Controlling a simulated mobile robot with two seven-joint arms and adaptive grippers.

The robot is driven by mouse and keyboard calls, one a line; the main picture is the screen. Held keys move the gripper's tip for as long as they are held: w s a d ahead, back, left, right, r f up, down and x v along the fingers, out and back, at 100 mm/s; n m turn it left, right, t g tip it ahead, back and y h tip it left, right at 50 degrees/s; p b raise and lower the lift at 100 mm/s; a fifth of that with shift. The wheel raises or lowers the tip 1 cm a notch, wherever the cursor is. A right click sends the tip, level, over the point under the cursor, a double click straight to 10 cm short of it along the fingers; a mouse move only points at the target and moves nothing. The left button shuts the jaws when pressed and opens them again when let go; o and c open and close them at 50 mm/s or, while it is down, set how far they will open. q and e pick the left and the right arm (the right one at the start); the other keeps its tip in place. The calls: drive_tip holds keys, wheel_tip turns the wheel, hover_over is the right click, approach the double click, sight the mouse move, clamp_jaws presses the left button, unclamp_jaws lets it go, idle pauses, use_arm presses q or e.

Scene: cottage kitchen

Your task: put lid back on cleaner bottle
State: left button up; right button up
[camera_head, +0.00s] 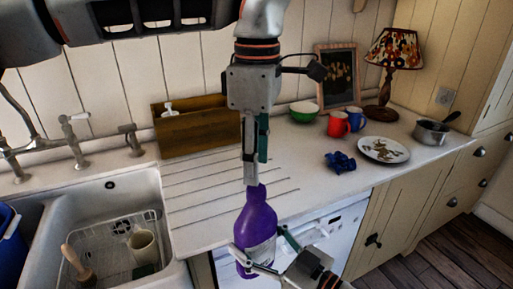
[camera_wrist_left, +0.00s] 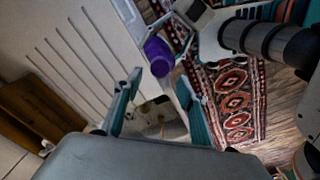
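A purple cleaner bottle (camera_head: 257,220) with a pale label stands roughly upright, in front of the counter edge. My right gripper (camera_head: 268,252) comes from the lower right with its fingers around the bottle's lower body and holds it in the air. My left gripper (camera_head: 251,180) points down right above the bottle's top. In the left wrist view its fingers (camera_wrist_left: 158,82) are apart with nothing visible between them, and the bottle (camera_wrist_left: 158,57) shows beyond the tips. I cannot make out a separate lid on the bottle or elsewhere. A small white nozzle-like piece (camera_head: 168,108) shows at the wooden box.
The wooden box (camera_head: 195,134) stands at the back of the counter. A sink (camera_head: 88,205) with a rack and cup is left. Green bowl (camera_head: 304,111), red mug (camera_head: 337,124), blue cloth-like item (camera_head: 341,162), plate (camera_head: 384,149), saucepan (camera_head: 431,132) and lamp (camera_head: 390,55) are right. The ridged drainer is clear.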

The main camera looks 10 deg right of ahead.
use_arm(q)
drive_tip(key=n, duration=0.5)
drive_tip(key=shift+r+n, duration=0.15)
drive_tip(key=shift+n, duration=0.15)
drive_tip(key=n, duration=0.5)
drive_tip(key=shift+r, duration=0.15)
drive_tip(key=n, duration=0.5)
drive_tip(key=shift+r+n, duration=0.1)
drive_tip(key=shift+n, duration=0.2)
drive_tip(key=n, duration=0.3)
drive_tip(key=shift+r, duration=0.1)
drive_tip(key=n, duration=0.5)
drive_tip(key=shift+r+n, duration=0.1)
drive_tip(key=shift+n, duration=0.2)
drive_tip(key=n, duration=0.5)
drive_tip(key=shift+r, duration=0.15)
drive_tip(key=n, duration=0.5)
drive_tip(key=shift+r, duration=0.15)
drive_tip(key=n, duration=0.4)
drive_tip(key=shift+n, duration=0.3)
